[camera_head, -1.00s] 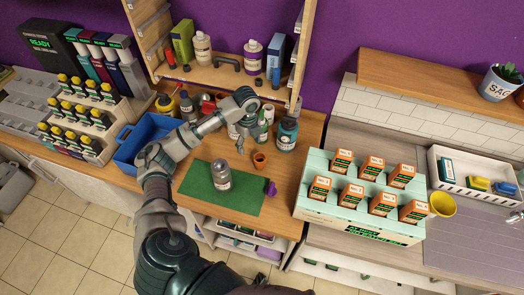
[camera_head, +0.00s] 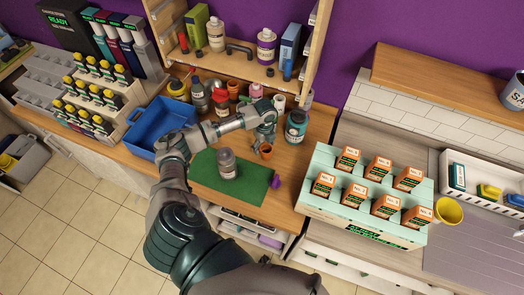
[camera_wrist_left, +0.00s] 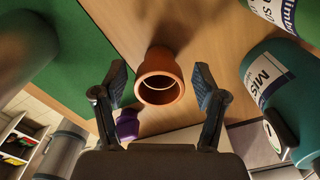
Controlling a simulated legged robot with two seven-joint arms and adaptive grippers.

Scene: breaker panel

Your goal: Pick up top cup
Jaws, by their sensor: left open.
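A small terracotta-orange cup (camera_head: 266,152) stands on the wooden counter just right of the green mat (camera_head: 253,185). In the left wrist view the cup (camera_wrist_left: 160,84) shows its open, thick rim toward the camera; I cannot tell whether another cup is nested with it. My left gripper (camera_head: 263,144) is at the cup and partly covers it in the head view. In the left wrist view the left gripper (camera_wrist_left: 161,82) is open, with one finger on each side of the cup and a visible gap to both. My right gripper is not in view.
A teal bottle (camera_head: 297,126) stands close behind and right of the cup. A grey canister (camera_head: 227,164) and a purple item (camera_head: 276,181) are near the mat. A blue bin (camera_head: 163,124) is at left, and a pale green rack (camera_head: 326,202) of orange boxes at right.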

